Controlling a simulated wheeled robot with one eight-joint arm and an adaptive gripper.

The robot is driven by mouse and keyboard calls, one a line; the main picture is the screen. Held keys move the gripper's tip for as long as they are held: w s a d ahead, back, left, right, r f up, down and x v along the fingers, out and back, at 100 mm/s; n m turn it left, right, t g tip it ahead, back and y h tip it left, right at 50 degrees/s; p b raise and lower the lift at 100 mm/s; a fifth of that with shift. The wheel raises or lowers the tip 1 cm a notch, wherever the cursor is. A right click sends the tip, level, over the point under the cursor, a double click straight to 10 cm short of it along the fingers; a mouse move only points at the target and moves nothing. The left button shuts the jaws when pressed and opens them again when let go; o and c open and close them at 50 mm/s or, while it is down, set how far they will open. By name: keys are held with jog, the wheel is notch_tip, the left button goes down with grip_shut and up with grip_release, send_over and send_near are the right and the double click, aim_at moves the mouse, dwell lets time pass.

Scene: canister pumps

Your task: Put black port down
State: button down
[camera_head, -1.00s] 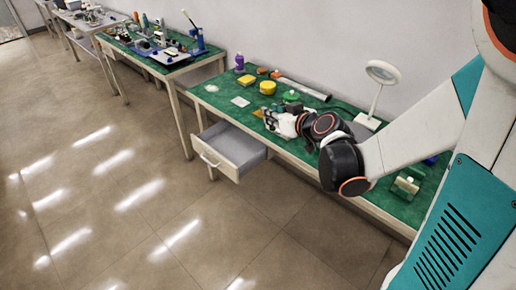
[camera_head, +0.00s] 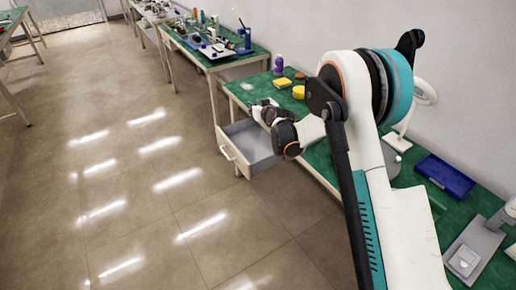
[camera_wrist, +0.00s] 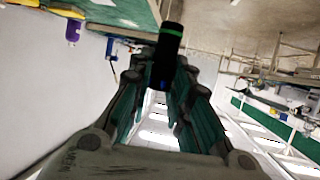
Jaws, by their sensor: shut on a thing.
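The black port (camera_wrist: 170,45) is a dark cylinder with a green ring near its far end. In the wrist view my gripper (camera_wrist: 160,76) is shut on it, with one finger on each side, and the port sticks out beyond the fingertips. In the head view my gripper (camera_head: 258,106) is near the left end of the green-topped table (camera_head: 238,92), close to its front edge and above the open drawer. The port cannot be made out there. The surface under the port is not clear.
The grey drawer (camera_head: 250,143) stands open and looks empty. A purple bottle (camera_head: 279,62), a yellow sponge (camera_head: 282,83) and a yellow round thing (camera_head: 298,92) are at the table's back. A blue tray (camera_head: 445,175) and a magnifier lamp (camera_head: 425,92) are to the right.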

jog(key=a, duration=0.1)
jog(key=b, duration=0.7)
send_over(253, 154)
notch_tip(253, 154, down, 21)
jog(key=shift+w+a+r, duration=0.1)
jog(key=shift+a, duration=0.05)
jog(key=shift+f, duration=0.2)
jog(key=c, duration=1.5)
grip_release()
jog(key=shift+c, duration=0.2)
jog(key=shift+o, duration=0.3)
jog(key=shift+r, duration=0.2)
jog(key=p+v, duration=0.3)
jog(key=v, duration=0.9)
jog(key=shift+p, duration=0.3)
